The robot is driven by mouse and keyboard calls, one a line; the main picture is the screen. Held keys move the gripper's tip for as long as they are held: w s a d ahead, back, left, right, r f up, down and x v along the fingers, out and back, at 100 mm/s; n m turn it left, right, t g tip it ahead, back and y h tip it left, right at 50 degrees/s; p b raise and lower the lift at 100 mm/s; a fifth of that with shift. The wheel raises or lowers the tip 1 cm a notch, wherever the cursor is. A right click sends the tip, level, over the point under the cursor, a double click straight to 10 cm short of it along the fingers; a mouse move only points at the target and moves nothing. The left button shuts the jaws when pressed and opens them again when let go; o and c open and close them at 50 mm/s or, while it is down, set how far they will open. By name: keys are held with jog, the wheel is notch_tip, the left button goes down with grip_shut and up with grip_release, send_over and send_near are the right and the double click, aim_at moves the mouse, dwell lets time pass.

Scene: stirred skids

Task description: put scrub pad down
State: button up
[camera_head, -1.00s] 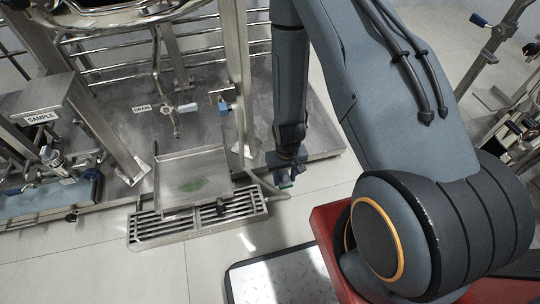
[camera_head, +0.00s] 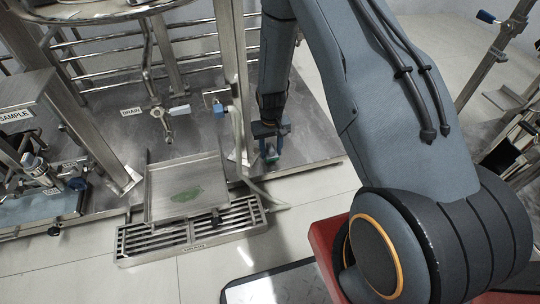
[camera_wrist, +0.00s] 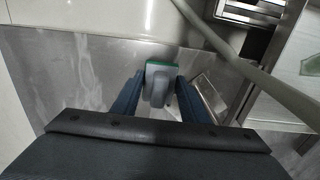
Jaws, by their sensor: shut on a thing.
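The scrub pad (camera_wrist: 159,82) is a grey block with a green edge. In the wrist view it sits between the two fingers of my gripper (camera_wrist: 160,92), which is shut on it. In the head view my gripper (camera_head: 271,146) hangs at the right end of the steel skid floor (camera_head: 310,140), with the pad (camera_head: 271,155) small and partly hidden at its tips. I cannot tell whether the pad touches the floor below it.
A steel tray (camera_head: 160,207) with a green patch stands left of my gripper, over a slatted drain grate (camera_head: 140,240). A pale hose (camera_head: 240,150) runs close by on the left. An upright steel post (camera_head: 228,60) stands beside it. Bare skid floor shows around the pad.

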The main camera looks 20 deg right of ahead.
aim_at(270, 153)
jog(key=shift+w, duration=0.55)
notch_tip(270, 153, down, 4)
jog(key=b, duration=0.2)
jog(key=shift+w+r+b, duration=0.1)
jog(key=shift+r+b, duration=0.1)
jog(key=shift+b, duration=0.15)
jog(key=shift+r, duration=0.1)
jog(key=o, duration=1)
jog(key=shift+c, duration=0.2)
notch_tip(270, 153, up, 12)
jog(key=p, duration=0.5)
jog(key=shift+p, duration=0.35)
